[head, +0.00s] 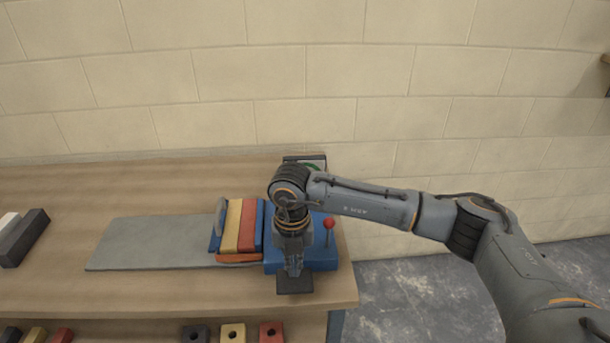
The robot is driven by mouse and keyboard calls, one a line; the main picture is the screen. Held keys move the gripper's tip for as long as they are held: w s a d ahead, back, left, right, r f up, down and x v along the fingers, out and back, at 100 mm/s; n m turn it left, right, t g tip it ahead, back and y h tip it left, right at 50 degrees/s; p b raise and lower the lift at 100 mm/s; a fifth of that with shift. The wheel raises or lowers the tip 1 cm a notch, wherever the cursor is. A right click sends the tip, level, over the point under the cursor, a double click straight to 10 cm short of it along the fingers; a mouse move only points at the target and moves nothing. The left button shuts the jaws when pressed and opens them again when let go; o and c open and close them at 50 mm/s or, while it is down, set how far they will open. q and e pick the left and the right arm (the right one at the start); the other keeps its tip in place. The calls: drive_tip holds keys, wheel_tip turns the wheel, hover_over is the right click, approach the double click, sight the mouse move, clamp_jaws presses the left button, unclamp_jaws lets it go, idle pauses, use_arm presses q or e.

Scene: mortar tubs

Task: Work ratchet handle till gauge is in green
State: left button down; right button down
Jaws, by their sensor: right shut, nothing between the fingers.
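A blue device (322,258) sits at the right end of the bench. A handle with a red knob (328,223) stands up at its right side. The gauge (317,166) at the back is mostly hidden behind my right arm; only a bit of green shows and I cannot read it. My right gripper (294,270) points down in front of the blue device, left of the red knob and apart from it. It is shut and empty. My left gripper is not in view.
Yellow, red and blue blocks (239,226) stand beside the device on a grey plate (150,243). Dark and white bars (24,238) lie at the far left. Several holed blocks (233,333) sit below the front edge. A block wall is behind; the bench (100,187) is clear at the back left.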

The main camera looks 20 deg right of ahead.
wheel_tip(320, 180, up, 10)
drive_tip(key=p, duration=0.5)
drive_tip(key=shift+r, duration=0.15)
idle(0.5)
drive_tip(key=shift+f+b, duration=3.25)
drive_tip(key=shift+f, duration=0.65)
drive_tip(key=shift+w+r, duration=0.1)
drive_tip(key=shift+r, duration=0.15)
wheel_tip(320, 180, up, 7)
drive_tip(key=p, duration=0.4)
drive_tip(key=shift+w+d, duration=0.15)
drive_tip(key=shift+w, duration=0.05)
